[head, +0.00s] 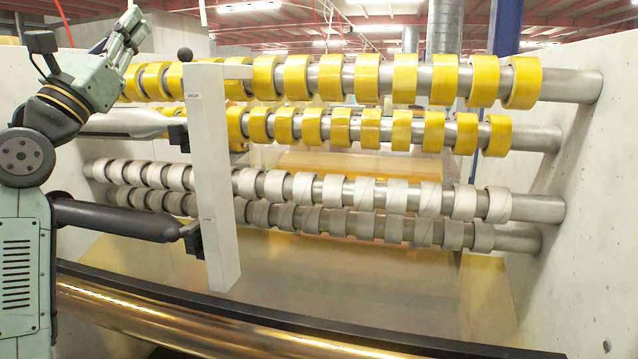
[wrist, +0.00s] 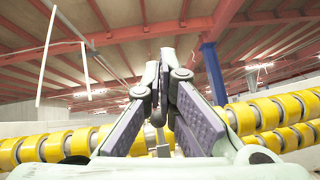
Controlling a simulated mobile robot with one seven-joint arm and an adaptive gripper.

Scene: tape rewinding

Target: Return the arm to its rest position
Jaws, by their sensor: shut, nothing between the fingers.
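My gripper (wrist: 161,85) is in the middle of the wrist view, its two purple-padded fingers angled together toward the tips. It is shut and empty, and points up toward the ceiling. In the head view my green and black arm stands at the left edge, bent at a dark joint, its upper part slanting up and right to the top left. The end of the arm is small there, left of the white upright bar (head: 212,180) and apart from it.
Yellow tape rolls (head: 366,77) sit on two upper steel shafts, and pale rolls (head: 363,194) on two lower ones. A concrete wall (head: 585,220) closes the right side. A black rail (head: 270,312) runs along the front. Open space lies above the rolls.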

